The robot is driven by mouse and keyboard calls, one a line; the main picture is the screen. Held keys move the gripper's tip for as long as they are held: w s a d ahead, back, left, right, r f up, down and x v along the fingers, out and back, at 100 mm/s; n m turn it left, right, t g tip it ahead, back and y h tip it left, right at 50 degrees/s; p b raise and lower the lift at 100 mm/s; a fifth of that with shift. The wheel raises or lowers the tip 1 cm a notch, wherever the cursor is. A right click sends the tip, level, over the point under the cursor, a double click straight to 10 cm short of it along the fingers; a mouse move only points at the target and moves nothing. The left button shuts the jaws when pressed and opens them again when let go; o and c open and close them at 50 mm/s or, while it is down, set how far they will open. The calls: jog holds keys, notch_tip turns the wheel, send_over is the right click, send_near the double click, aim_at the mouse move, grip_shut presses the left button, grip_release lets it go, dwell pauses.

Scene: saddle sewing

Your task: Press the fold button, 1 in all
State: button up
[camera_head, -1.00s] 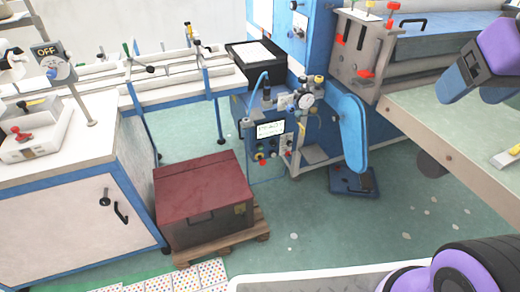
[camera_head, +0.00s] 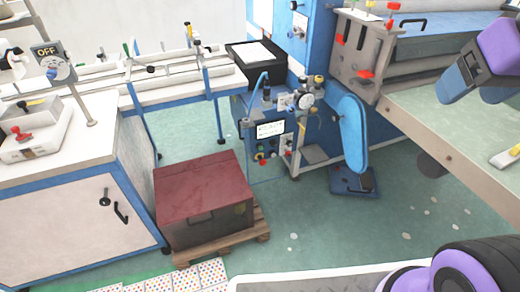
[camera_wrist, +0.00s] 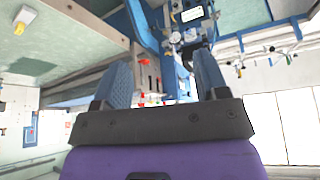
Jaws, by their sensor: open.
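My gripper (camera_head: 471,88) is at the upper right of the head view, above the pale worktable. Its two blue fingers are apart, with nothing between them; the wrist view also shows the open gripper (camera_wrist: 163,78). A blue control box (camera_head: 268,135) with a small lit screen stands mid-scene, well to the left of my gripper. Small coloured buttons (camera_head: 265,156) sit below its screen. A red knob (camera_head: 21,134) is on a unit on the left bench. No fold label is readable, so I cannot tell which control is the fold button.
A dark red chest (camera_head: 203,190) stands on a wooden pallet (camera_head: 258,225). The left cabinet (camera_head: 75,205) carries an OFF switch (camera_head: 50,60). A blue machine with a grey press head (camera_head: 360,55) stands behind. The pale worktable (camera_head: 465,135) is at right; green floor is clear mid-scene.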

grip_shut()
dwell(1.7)
